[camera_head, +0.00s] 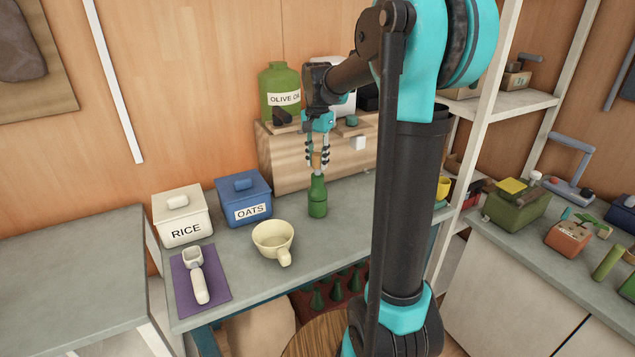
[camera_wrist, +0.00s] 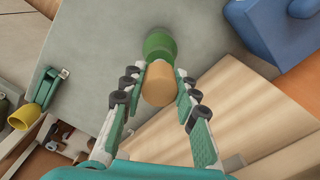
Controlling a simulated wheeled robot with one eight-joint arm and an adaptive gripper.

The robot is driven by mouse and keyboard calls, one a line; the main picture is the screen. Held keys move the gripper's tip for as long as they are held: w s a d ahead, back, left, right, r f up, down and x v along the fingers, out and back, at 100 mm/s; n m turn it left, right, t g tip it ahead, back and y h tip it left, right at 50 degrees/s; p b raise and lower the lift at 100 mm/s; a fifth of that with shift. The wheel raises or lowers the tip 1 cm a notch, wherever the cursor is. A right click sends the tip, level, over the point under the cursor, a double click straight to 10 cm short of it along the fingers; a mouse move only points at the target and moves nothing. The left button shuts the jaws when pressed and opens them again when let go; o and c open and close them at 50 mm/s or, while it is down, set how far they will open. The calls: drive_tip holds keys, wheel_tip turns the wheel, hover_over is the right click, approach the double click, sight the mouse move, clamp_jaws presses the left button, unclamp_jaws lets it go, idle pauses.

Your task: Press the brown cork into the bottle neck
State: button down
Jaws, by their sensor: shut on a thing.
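The brown cork (camera_head: 317,160) is between the fingertips of my gripper (camera_head: 318,153). The green bottle (camera_head: 318,197) stands upright on the grey table, directly below. The cork is at the top of the bottle neck; I cannot tell whether it touches the neck or sits a little above it. In the wrist view my gripper (camera_wrist: 159,80) is shut on the cork (camera_wrist: 159,88), with a finger on each side. The cork hides the bottle's mouth there, and part of the green bottle (camera_wrist: 159,46) shows beyond it.
A cream cup (camera_head: 273,240) stands in front of the bottle to the left. A blue oats box (camera_head: 243,198) and a white rice box (camera_head: 182,216) stand further left. A wooden crate (camera_head: 280,160) is behind the bottle. A scoop (camera_head: 199,285) lies on a purple mat (camera_head: 219,292).

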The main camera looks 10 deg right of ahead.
drive_tip(key=shift+f, duration=1.4)
idle(1.1)
drive_tip(key=c, duration=1.1)
unclamp_jaws()
drive_tip(key=shift+o, duration=0.2)
drive_tip(key=shift+r, duration=0.1)
wheel_tip(320, 180, up, 12)
drive_tip(key=shift+f, duration=0.1)
drive_tip(key=s+d+f+n+t, duration=0.1)
drive_tip(key=s+f+n, duration=0.1)
drive_tip(key=s+f, duration=0.6)
drive_tip(key=s+d+f+n+t, duration=0.1)
drive_tip(key=s+f+n, duration=0.2)
drive_tip(key=s+f, duration=0.5)
drive_tip(key=s+d+f+n+t, duration=0.1)
drive_tip(key=s+f+n+t, duration=0.1)
drive_tip(key=s+f, duration=0.6)
drive_tip(key=shift+s+d+f+n, duration=0.3)
drive_tip(key=shift+d+f+n, duration=0.05)
drive_tip(key=shift+f+n, duration=0.35)
